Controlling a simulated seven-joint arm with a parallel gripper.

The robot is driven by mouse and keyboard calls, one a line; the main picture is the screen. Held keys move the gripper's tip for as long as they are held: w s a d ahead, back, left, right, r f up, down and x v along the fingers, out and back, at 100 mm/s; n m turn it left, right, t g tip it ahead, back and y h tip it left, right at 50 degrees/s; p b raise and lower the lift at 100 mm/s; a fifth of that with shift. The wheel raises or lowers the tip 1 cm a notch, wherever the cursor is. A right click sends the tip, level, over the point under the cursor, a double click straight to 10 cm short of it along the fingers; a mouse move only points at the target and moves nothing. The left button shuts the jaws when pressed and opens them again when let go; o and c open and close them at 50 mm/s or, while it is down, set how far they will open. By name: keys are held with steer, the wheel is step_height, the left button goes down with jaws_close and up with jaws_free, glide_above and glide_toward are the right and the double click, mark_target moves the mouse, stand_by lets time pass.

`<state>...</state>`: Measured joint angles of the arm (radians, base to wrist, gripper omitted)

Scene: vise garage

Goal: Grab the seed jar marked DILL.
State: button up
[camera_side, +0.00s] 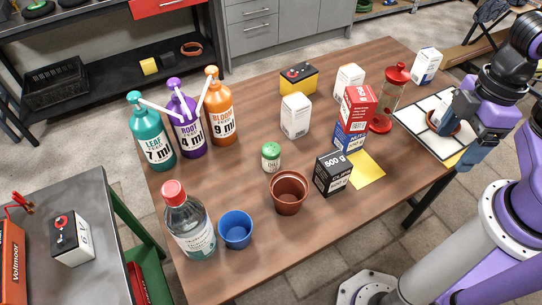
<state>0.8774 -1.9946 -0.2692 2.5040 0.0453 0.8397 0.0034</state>
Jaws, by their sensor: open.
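A small jar (271,157) with a green lid and a pale label stands upright on the wooden table, left of the middle. Its lettering is tiny and seems to read DILL. No other jar of this kind shows. My gripper (458,130) is at the right end of the table, over the white panelled board, far from the jar. It is open, and nothing shows held between its fingers.
A terracotta pot (289,192) stands just below the jar, with a blue cup (236,229) and a clear bottle (189,222) to the lower left. A black box (332,174), stacked red box (357,107) and blue box (348,137) and red-lidded dispenser (386,100) stand between jar and gripper.

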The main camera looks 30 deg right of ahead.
steer(key=a+f+m+y, duration=0.1)
steer(key=a+f+y, duration=0.25)
steer(key=a, duration=0.55)
steer(key=m+t, duration=0.7)
steer(key=t, duration=0.4)
glide_toward(272, 149)
steer(key=shift+x, duration=4.05)
steer(key=shift+f+y, duration=0.1)
steer(key=shift+y, duration=0.15)
steer(key=c, duration=1.1)
